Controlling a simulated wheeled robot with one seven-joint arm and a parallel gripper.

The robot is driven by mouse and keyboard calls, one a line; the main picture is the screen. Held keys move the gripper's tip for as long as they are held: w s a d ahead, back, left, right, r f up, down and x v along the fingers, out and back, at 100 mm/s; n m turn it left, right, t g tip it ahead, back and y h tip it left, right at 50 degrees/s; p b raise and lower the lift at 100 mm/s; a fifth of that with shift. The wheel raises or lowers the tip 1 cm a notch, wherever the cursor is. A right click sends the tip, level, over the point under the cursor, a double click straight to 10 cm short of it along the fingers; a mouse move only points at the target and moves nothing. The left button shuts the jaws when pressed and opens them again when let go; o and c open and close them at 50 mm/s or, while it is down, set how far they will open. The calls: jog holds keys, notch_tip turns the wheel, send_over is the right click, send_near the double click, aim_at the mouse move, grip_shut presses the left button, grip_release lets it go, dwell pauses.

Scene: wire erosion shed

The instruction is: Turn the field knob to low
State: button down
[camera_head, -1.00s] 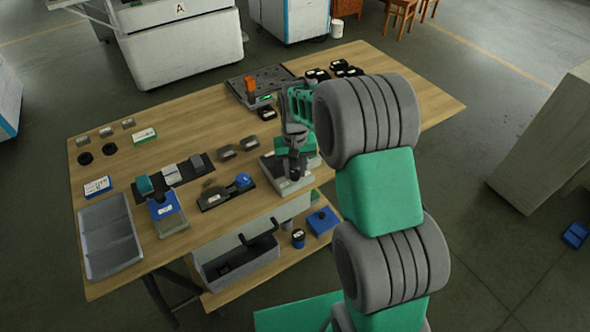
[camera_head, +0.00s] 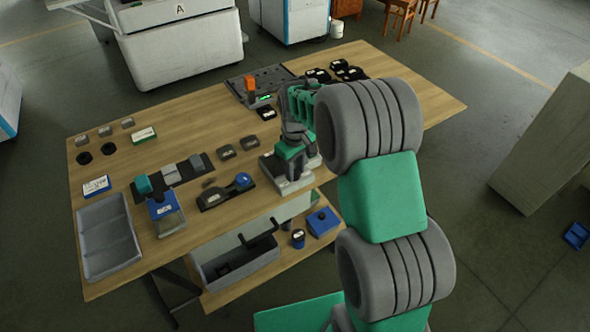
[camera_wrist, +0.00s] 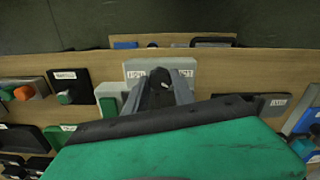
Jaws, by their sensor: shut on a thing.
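The field knob's unit looks to be the pale grey box (camera_head: 283,183) at the table's near edge, under my gripper. In the wrist view the same box (camera_wrist: 132,67) carries two white labels, one on each side; their text is too small to read surely. A dark knob (camera_wrist: 160,77) shows between the labels, partly covered by my fingers. My gripper (camera_wrist: 162,86) points down at the box and is shut on the knob. In the head view my gripper (camera_head: 291,168) hides the knob, so its pointer setting cannot be told.
Left of the box on the table (camera_head: 215,130) stands a dark base with a blue knob (camera_head: 243,180). Two small dark grey blocks (camera_head: 250,143) sit behind. A dark tray with an orange part (camera_head: 250,84) is further back. A grey bin (camera_head: 107,240) stands at the left.

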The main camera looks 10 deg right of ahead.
aim_at(295, 172)
jog(key=shift+n, duration=0.4)
jog(key=c, duration=1.1)
grip_release()
jog(key=shift+o, duration=0.2)
notch_tip(295, 172, up, 8)
jog(key=shift+d+f+b, duration=0.1)
jog(key=shift+b, duration=0.25)
